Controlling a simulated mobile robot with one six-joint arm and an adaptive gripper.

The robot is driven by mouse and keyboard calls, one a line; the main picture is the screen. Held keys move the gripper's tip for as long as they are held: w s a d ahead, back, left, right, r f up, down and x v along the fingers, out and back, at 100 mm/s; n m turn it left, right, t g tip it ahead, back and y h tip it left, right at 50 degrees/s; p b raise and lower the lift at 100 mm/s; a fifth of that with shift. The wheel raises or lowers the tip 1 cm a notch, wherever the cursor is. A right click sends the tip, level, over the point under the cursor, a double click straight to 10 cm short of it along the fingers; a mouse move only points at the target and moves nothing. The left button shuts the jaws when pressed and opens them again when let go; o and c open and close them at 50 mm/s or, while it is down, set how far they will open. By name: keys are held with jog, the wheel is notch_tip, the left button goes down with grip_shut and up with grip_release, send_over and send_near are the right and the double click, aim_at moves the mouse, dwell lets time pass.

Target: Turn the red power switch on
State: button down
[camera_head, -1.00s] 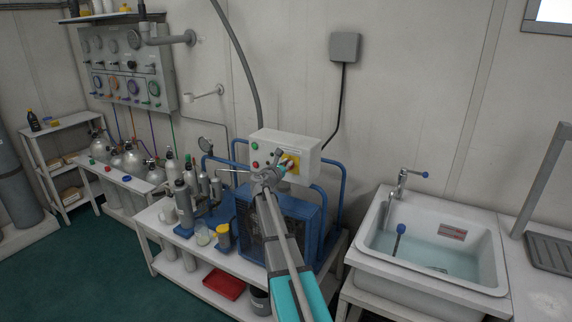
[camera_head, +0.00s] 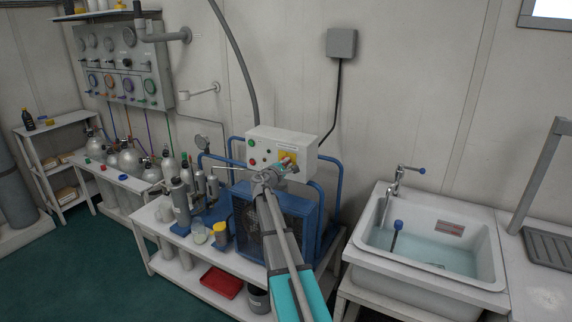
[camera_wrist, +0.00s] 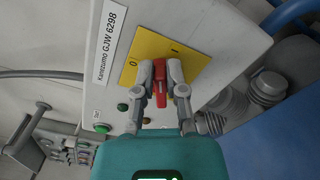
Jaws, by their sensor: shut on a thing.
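The red power switch (camera_wrist: 159,84) sits on a yellow plate (camera_wrist: 143,45) marked 0 and I, on the front of a pale control box (camera_head: 270,140). In the wrist view its handle lies between the two fingers of my gripper (camera_wrist: 160,92), which is shut on it. The handle points roughly along the fingers; the I mark is above it and the 0 to its left. In the head view my gripper (camera_head: 277,172) is in front of the box and partly covers the switch.
The box sits above a blue-framed compressor (camera_head: 303,215) on a white bench. Cylinders (camera_head: 180,203) stand to its left, with a gauge panel (camera_head: 120,65) on the wall. A sink (camera_head: 440,250) is to the right. A green button (camera_wrist: 102,128) is near the switch.

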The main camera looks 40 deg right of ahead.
jog(key=m, duration=0.5)
jog(key=shift+w+d+f+m+b, duration=0.2)
jog(key=shift+w+f+m+b, duration=0.1)
jog(key=shift+f+b, duration=0.1)
jog(key=c, duration=0.8)
grip_release()
jog(key=shift+s+r, duration=0.1)
jog(key=shift+r, duration=0.05)
jog(key=shift+c, duration=0.2)
jog(key=shift+o, duration=0.7)
jog(key=shift+f, duration=0.2)
jog(key=shift+s, duration=0.15)
jog(key=shift+a, duration=0.15)
